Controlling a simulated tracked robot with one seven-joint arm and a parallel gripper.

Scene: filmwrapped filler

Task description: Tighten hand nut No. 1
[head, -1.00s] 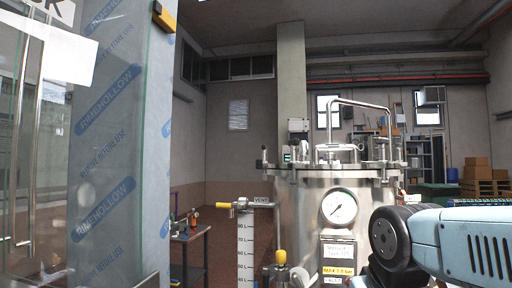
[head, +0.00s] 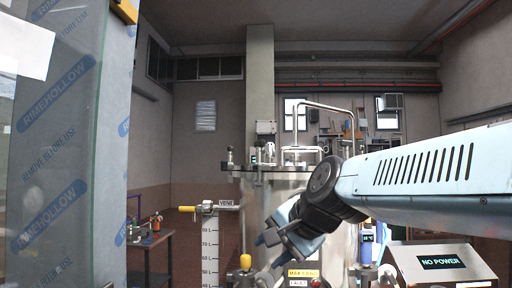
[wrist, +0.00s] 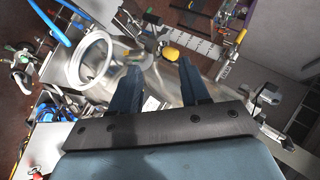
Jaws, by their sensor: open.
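The steel tank (head: 258,200) stands ahead with a flanged lid (head: 245,172). Small clamp fittings stand around the lid's rim, one at its left edge (head: 230,156). I cannot read a number on any, so I cannot tell which is hand nut No. 1. My gripper (head: 262,252) is in front of the tank, below the lid, angled down and left. In the wrist view my gripper (wrist: 158,70) is open, its two dark blue fingers apart with nothing held between them. A yellow knob (wrist: 170,54) shows just beyond the fingertips. My arm hides the tank's gauge and part of the lid.
A yellow-handled vent valve (head: 187,209) and a level scale (head: 209,250) are left of the tank. A box with a NO POWER display (head: 442,262) is at lower right. A film-wrapped glass panel (head: 60,150) stands at left; a small table (head: 150,245) is behind it.

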